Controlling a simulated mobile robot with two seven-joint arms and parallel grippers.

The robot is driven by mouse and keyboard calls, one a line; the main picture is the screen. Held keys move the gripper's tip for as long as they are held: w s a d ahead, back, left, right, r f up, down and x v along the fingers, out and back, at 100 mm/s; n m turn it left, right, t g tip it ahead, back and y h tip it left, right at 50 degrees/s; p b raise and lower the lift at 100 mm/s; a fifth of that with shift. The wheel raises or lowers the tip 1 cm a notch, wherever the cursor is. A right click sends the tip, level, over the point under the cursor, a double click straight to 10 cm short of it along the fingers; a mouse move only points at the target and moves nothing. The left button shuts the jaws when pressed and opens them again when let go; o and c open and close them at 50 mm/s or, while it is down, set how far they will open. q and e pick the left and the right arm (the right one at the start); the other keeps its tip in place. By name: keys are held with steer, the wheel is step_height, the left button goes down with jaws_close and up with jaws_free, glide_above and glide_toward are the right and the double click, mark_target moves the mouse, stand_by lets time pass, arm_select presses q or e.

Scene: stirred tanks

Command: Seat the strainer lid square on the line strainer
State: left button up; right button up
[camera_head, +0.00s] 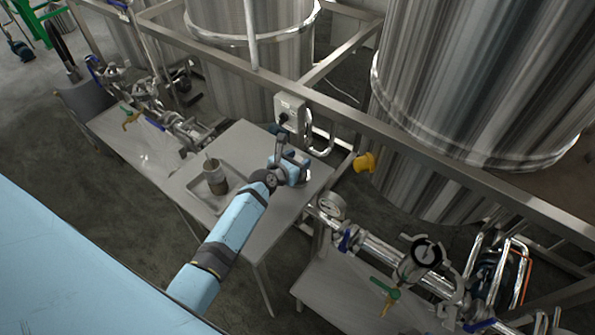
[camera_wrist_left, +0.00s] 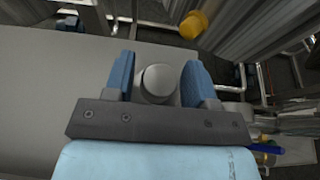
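My left gripper (camera_head: 289,165) is over the right part of the grey table in the head view. In the left wrist view its two blue fingers (camera_wrist_left: 159,68) stand apart. A round grey piece with a flat top (camera_wrist_left: 158,83) is between them, with narrow gaps to the fingers; I take it for the strainer lid or its knob. A wider grey part shows below it, and I cannot tell whether that is the lid's rim or the line strainer. In the head view the gripper mostly hides this piece. My right gripper is not in view.
A shallow tray (camera_head: 196,187) on the table holds a metal cup-like vessel (camera_head: 216,181). A yellow fitting (camera_head: 364,162) sits beyond the table's right edge. Frame rails, a switch box (camera_head: 290,111) and large tanks stand behind. Piping with a gauge (camera_head: 332,206) runs at the right.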

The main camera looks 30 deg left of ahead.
arm_select(q)
jaws_close()
steer(key=shift+r, duration=0.1)
